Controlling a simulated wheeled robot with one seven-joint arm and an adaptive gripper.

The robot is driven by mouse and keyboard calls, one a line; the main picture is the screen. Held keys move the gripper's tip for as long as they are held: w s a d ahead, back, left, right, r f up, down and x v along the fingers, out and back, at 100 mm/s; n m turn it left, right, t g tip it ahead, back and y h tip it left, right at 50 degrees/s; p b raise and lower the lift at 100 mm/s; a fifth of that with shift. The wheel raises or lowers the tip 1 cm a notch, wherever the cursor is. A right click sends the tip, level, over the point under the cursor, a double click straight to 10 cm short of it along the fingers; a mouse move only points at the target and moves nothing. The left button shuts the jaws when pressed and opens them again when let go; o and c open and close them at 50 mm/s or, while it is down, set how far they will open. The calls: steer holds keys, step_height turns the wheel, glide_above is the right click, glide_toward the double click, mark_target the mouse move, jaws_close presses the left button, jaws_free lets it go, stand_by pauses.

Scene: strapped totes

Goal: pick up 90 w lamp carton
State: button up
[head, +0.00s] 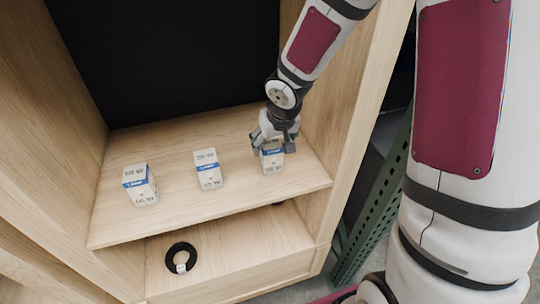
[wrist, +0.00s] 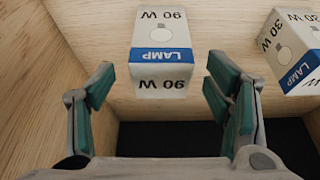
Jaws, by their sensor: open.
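The 90 W lamp carton (wrist: 162,28) is a white box with a blue LAMP band, its print upside down in the wrist view. In the head view it is the rightmost carton (head: 272,162) on the wooden shelf, its upper part partly covered by my gripper (head: 276,133). In the wrist view my gripper (wrist: 160,76) is open, with one finger on either side of the carton's near end. A gap shows between the carton and each finger.
A 30 W lamp carton (wrist: 294,48) stands beside it; the head view shows a middle carton (head: 208,169) and a left carton (head: 140,185). The cabinet's right side wall (head: 326,110) is close to my gripper. A black ring (head: 181,258) lies on the lower level.

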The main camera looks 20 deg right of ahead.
steer(key=b+x, duration=0.1)
steer(key=x, duration=0.3)
steer(key=shift+w+f, duration=0.25)
steer(key=shift+r, duration=0.1)
steer(key=c, duration=1.3)
steer(key=shift+o, duration=0.2)
steer(key=shift+r, duration=0.1)
steer(key=shift+s+a+r+p, duration=0.1)
steer(key=shift+s+r+p, duration=0.05)
steer(key=shift+r+p, duration=0.75)
steer(key=shift+r, duration=0.2)
steer(key=shift+r, duration=0.1)
steer(key=shift+r+p, duration=0.5)
steer(key=shift+p, duration=0.1)
